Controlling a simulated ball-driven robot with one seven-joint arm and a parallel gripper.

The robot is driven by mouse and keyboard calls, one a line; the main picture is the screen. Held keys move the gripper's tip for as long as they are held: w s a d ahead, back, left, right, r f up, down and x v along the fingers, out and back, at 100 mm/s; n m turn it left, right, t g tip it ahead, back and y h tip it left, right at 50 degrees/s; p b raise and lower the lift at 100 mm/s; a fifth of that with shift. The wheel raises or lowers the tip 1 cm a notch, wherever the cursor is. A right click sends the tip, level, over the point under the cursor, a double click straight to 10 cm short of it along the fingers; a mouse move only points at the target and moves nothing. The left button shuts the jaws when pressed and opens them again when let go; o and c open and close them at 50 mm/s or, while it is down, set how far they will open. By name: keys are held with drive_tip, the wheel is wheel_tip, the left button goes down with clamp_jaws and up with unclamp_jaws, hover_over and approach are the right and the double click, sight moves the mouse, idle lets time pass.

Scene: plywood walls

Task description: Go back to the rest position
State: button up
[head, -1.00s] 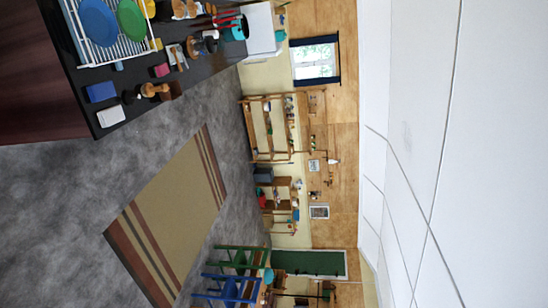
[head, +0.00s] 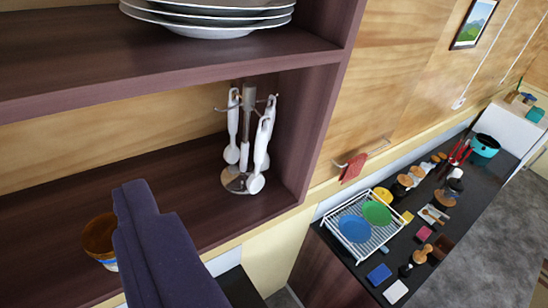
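My gripper's fingers do not show in the head view. A large dark blue rounded shape (head: 165,250) rises from the bottom edge at the lower left, close to the camera. I cannot tell whether it is part of my own arm. It partly hides the lower shelf and stands beside a brown-topped cup or bowl (head: 101,238). Nothing held is visible.
A dark wooden shelf (head: 60,65) bears stacked plates (head: 205,22); a rack of white utensils (head: 247,140) stands below. At the right, a dark counter (head: 335,243) bears a dish rack (head: 333,212), a teal pot (head: 485,146) and small items. Grey floor (head: 480,265) shows beyond.

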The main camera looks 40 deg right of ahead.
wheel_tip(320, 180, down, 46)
drive_tip(key=b, duration=4.6)
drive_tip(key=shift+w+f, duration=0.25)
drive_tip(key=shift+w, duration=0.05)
